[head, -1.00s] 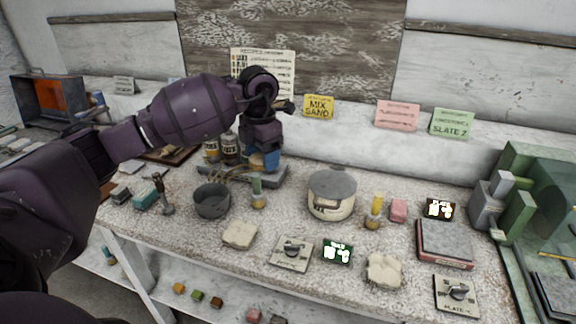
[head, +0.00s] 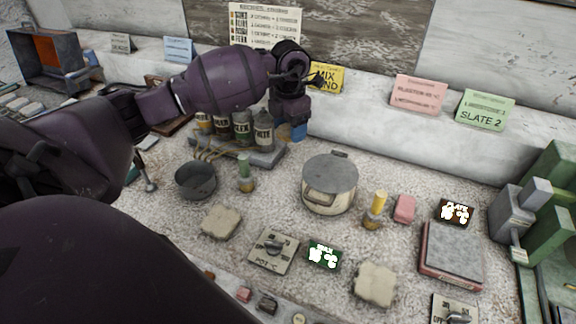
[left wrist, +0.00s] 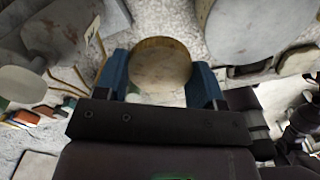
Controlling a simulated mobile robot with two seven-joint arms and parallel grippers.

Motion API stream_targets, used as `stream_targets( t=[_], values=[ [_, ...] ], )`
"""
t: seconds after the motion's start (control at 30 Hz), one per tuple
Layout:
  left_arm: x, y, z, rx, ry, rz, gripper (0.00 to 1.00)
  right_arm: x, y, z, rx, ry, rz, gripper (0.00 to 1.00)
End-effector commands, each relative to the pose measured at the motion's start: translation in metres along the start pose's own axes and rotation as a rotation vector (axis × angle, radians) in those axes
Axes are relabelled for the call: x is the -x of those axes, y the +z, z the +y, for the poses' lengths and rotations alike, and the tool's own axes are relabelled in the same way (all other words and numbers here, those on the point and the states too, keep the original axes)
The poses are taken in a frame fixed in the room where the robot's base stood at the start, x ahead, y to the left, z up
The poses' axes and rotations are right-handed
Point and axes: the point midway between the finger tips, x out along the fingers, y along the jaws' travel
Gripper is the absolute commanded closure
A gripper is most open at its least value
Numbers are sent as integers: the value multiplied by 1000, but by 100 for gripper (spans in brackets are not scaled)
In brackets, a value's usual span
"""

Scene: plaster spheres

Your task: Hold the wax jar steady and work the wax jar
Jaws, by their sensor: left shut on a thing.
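My left gripper (head: 291,130) points down at the right end of the row of labelled jars. Its blue fingers are shut on a round jar with a brass-coloured lid (left wrist: 160,65), seen from above in the left wrist view, one finger on each side. I take this to be the wax jar, but its label is not readable. In the head view the gripper hides it. Several labelled jars, such as the rightmost one (head: 263,130), stand upright just left of the gripper. My right gripper is not in view.
A grey slab (head: 268,159) lies before the jars. A dark pot (head: 195,181), a lidded pale pot (head: 330,182), a dial plate (head: 273,250), a yellow-handled stamp (head: 376,208) and a grey-topped box (head: 452,253) occupy the bench. Sign cards line the back ledge.

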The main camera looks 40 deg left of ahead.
Motion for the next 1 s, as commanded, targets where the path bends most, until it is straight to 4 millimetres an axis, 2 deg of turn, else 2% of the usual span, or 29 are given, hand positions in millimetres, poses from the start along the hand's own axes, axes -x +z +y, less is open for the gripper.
stream_targets(
  t=[0.03, 0.2, 0.4, 0.73, 1.0],
  values=[
    [-14, 0, -1, 1, -4, 3, 66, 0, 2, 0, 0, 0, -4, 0],
    [-51, 0, -1, 1, -4, 4, 66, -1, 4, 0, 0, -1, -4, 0],
    [-86, 0, 0, 0, -2, 3, 66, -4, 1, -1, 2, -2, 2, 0],
    [-108, 0, 0, 0, -2, 1, 66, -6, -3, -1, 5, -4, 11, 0],
    [-141, 0, 0, 1, -1, 1, 66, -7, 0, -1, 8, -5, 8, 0]
  ],
)
